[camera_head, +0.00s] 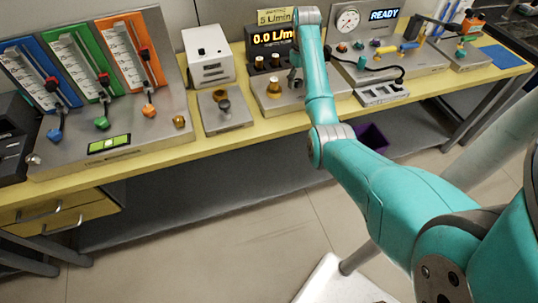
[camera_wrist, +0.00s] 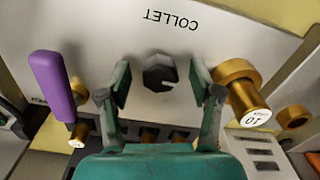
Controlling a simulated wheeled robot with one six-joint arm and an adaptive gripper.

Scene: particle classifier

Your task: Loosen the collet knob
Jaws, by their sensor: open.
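The collet knob (camera_wrist: 158,73) is a dark, faceted knob with a notch in its edge, on a light metal panel (camera_wrist: 215,45) below the upside-down word COLLET. My gripper (camera_wrist: 160,84) points at the panel, with its two fingers apart on either side of the knob in the wrist view. A gap shows between the knob and each finger, and nothing is held. I cannot tell how deep the fingertips reach beside the knob. In the head view my gripper (camera_head: 294,78) is small and partly hidden by my arm, and I cannot make out the knob.
A purple handle (camera_wrist: 52,82) stands left of my fingers in the wrist view. A brass cylinder marked 10 (camera_wrist: 242,90) stands close on the right. The head view shows a flow display (camera_head: 272,36), a flowmeter panel (camera_head: 100,80) and a gauge station (camera_head: 348,20).

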